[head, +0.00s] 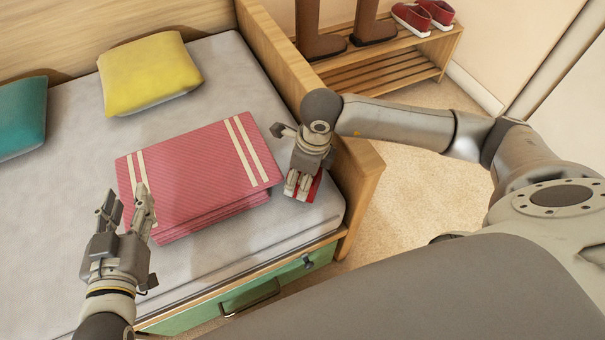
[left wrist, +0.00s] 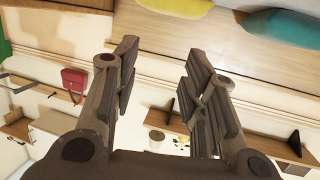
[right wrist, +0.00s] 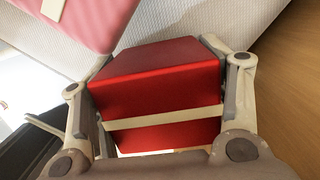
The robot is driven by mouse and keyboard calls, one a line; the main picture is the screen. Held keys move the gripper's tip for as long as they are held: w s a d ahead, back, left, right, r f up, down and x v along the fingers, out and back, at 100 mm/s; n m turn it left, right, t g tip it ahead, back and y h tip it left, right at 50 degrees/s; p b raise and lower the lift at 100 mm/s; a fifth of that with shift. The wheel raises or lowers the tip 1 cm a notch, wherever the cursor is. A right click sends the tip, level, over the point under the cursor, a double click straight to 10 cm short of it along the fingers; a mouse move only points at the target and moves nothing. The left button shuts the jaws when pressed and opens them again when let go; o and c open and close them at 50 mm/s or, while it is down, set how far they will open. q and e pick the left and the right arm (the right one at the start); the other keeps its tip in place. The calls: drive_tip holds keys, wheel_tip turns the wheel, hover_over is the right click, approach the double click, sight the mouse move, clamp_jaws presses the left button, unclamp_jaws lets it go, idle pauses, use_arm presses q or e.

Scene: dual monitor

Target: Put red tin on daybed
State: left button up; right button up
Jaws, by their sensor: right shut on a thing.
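The red tin (right wrist: 160,75), with a cream band, sits between the fingers of my right gripper (right wrist: 160,95), which is shut on it. In the head view the right gripper (head: 301,185) is over the right end of the daybed (head: 285,222), near its wooden side. Only a strip of the red tin (head: 314,188) shows there beside the fingers. I cannot tell whether the tin touches the mattress. My left gripper (head: 127,210) is open and empty above the front left of the daybed; its spread fingers also show in the left wrist view (left wrist: 160,85).
A folded pink blanket (head: 190,170) with cream stripes lies on the daybed, left of the right gripper. A yellow pillow (head: 148,75) and a teal pillow (head: 22,118) lie further back. A wooden shoe rack (head: 400,60) stands beyond the daybed's wooden side (head: 345,165).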

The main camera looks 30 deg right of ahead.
use_arm(q)
drive_tip(key=shift+r, duration=0.1)
use_arm(e)
drive_tip(key=o, duration=1.2)
drive_tip(key=shift+c, duration=0.2)
use_arm(q)
drive_tip(key=shift+w+d+r, duration=0.1)
drive_tip(key=shift+r, duration=0.2)
